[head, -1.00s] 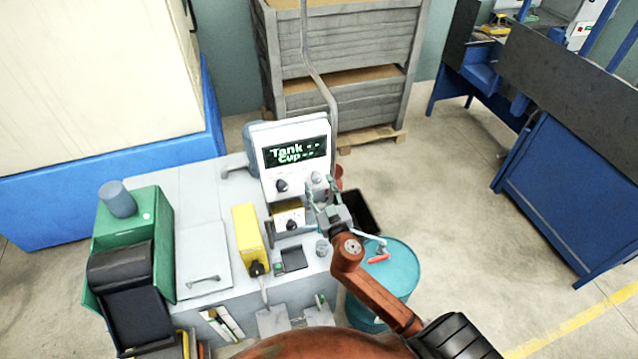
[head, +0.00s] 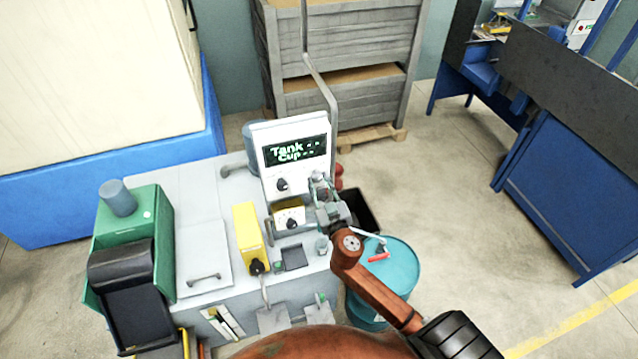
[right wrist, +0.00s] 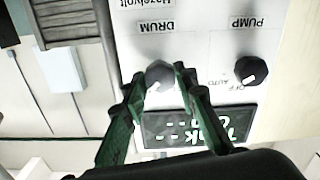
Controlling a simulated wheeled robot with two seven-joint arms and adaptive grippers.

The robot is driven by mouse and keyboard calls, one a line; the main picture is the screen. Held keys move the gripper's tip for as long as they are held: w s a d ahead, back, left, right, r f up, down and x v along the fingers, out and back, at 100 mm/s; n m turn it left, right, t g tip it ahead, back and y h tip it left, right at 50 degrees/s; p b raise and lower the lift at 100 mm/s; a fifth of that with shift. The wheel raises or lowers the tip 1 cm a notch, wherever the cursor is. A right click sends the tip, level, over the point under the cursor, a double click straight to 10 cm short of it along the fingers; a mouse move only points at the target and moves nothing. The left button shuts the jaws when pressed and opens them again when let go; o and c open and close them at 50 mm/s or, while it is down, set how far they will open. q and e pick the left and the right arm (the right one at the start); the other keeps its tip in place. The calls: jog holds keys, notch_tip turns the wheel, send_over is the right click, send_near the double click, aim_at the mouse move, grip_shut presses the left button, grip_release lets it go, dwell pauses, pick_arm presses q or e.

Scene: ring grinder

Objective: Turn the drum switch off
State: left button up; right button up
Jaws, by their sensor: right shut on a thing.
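In the right wrist view the panel appears upside down. My right gripper (right wrist: 160,79) has its green fingers on either side of the knob and is shut on it. In the head view my right gripper (head: 318,181) is at the panel's lower right and covers the knob. The knob's pointer direction is not clear. My left gripper is out of view.
The black pump knob (right wrist: 250,70) is beside the drum switch. A lit display (head: 295,152) reads Tank and Cup with dashes. Below are a yellow box (head: 247,238) and the grey bench top (head: 192,195). A teal barrel (head: 388,285) and a dark bin (head: 365,212) stand at the right.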

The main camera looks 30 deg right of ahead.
jog(key=shift+n, duration=0.3)
jog(key=n, duration=0.3)
jog(key=shift+n, duration=0.4)
jog(key=n+p, duration=0.1)
jog(key=n, duration=0.3)
jog(key=shift+r+n, duration=0.1)
jog(key=shift+n, duration=0.2)
jog(key=n+p, duration=0.1)
jog(key=n, duration=0.3)
jog(key=shift+n, duration=0.3)
jog(key=n+p, duration=0.1)
jog(key=n, duration=0.3)
jog(key=o, duration=1.1)
jog(key=shift+o, duration=0.2)
